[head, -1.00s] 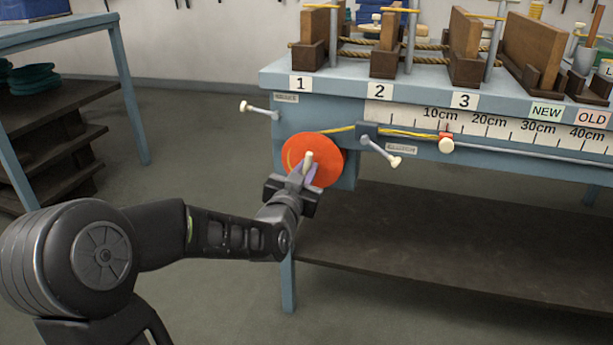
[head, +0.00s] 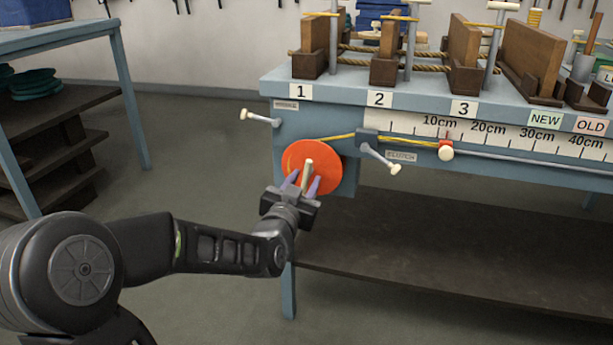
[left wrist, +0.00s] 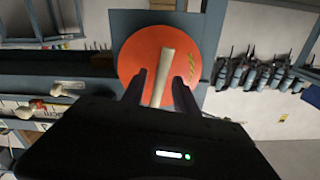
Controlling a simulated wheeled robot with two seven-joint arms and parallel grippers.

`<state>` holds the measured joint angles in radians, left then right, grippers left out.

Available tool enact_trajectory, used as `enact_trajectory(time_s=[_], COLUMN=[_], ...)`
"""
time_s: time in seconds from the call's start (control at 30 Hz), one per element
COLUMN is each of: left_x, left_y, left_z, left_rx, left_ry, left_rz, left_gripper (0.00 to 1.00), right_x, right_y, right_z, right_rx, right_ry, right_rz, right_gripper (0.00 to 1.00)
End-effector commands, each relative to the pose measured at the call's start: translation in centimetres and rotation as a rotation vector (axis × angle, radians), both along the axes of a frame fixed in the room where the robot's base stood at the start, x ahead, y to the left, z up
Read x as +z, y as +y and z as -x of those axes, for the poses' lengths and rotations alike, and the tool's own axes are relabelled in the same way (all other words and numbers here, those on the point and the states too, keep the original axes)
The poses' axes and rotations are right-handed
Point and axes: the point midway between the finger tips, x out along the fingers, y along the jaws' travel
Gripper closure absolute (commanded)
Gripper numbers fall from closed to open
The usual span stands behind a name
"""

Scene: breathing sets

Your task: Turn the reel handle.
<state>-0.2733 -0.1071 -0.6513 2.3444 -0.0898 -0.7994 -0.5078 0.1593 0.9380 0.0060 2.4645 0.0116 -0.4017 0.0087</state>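The orange reel (head: 325,158) is mounted on the front of the blue bench at its left end, with a yellow cord running from it to the right. Its cream handle (head: 308,170) sticks out toward me. My left gripper (head: 304,184) is in front of the reel with its fingers apart, one on each side of the handle. In the left wrist view the handle (left wrist: 166,70) stands between the two open fingers (left wrist: 160,85), with a gap visible on both sides, in front of the reel (left wrist: 135,60). My right gripper is out of view.
Levers with cream knobs stick out at the upper left (head: 260,117) and right (head: 380,157) of the reel. A red slider (head: 446,150) sits on the ruler. The bench's lower shelf (head: 430,235) lies below, and open floor is to the left.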

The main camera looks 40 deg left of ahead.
Motion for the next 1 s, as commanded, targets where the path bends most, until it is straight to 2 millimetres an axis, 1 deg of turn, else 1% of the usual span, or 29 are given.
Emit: enact_trajectory(time_s=[0.03, 0.2, 0.3, 0.4, 0.8, 0.87, 0.97, 1.0], left_x=[0.3, 0.4, 0.3, 0.2, 0.2, 0.1, -0.1, -0.2], left_y=[-0.2, -1.2, -1.6, -1.9, -2.3, -2.8, -4.7, -5.6], left_z=[0.8, 3.5, 4.8, 5.4, 5.5, 5.2, 4.4, 3.9], left_rx=[0.000, 0.001, 0.001, 0.000, -0.008, -0.019, -0.060, -0.079], left_ry=[-0.001, -0.002, -0.001, -0.001, -0.003, 0.000, 0.011, 0.018], left_rz=[0.002, 0.002, 0.002, 0.001, -0.001, -0.002, -0.009, -0.014], left_gripper=[0.64, 0.64, 0.64, 0.64, 0.64, 0.64, 0.64, 0.64], right_x=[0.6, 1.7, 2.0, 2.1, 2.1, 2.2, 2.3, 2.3], right_y=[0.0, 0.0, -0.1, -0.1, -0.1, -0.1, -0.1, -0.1], right_z=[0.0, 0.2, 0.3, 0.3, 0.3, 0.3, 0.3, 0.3], right_rx=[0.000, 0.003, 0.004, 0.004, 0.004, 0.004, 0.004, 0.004], right_ry=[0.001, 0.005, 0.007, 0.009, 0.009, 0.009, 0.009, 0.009], right_rz=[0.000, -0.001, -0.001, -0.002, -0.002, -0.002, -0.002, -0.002], right_gripper=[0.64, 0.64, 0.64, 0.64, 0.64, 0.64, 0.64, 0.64])
